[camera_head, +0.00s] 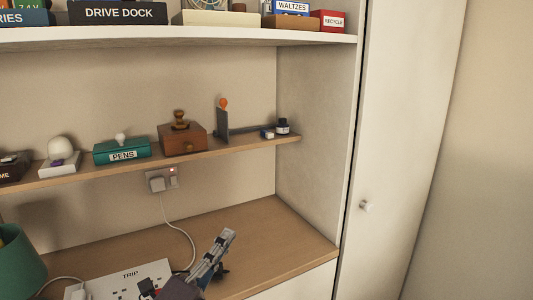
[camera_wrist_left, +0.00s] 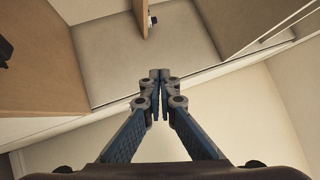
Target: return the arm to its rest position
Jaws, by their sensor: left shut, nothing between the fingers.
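My left gripper (camera_head: 228,238) comes in at the bottom middle of the head view, above the wooden desk surface (camera_head: 280,235). In the left wrist view its fingertips (camera_wrist_left: 160,76) meet in the middle, shut with nothing between them. There the gripper hangs in front of the side panel of the bureau, with a small dark and white object (camera_wrist_left: 153,20) by a shelf edge beyond it. My right gripper is in neither view.
A white board labelled TRIP (camera_head: 125,278) with sockets lies on the desk, its cord running to a wall socket (camera_head: 162,180). A green lamp shade (camera_head: 20,262) stands at left. The shelf above holds a PENS box (camera_head: 122,150) and a wooden box (camera_head: 182,139). A cabinet door (camera_head: 400,130) is at right.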

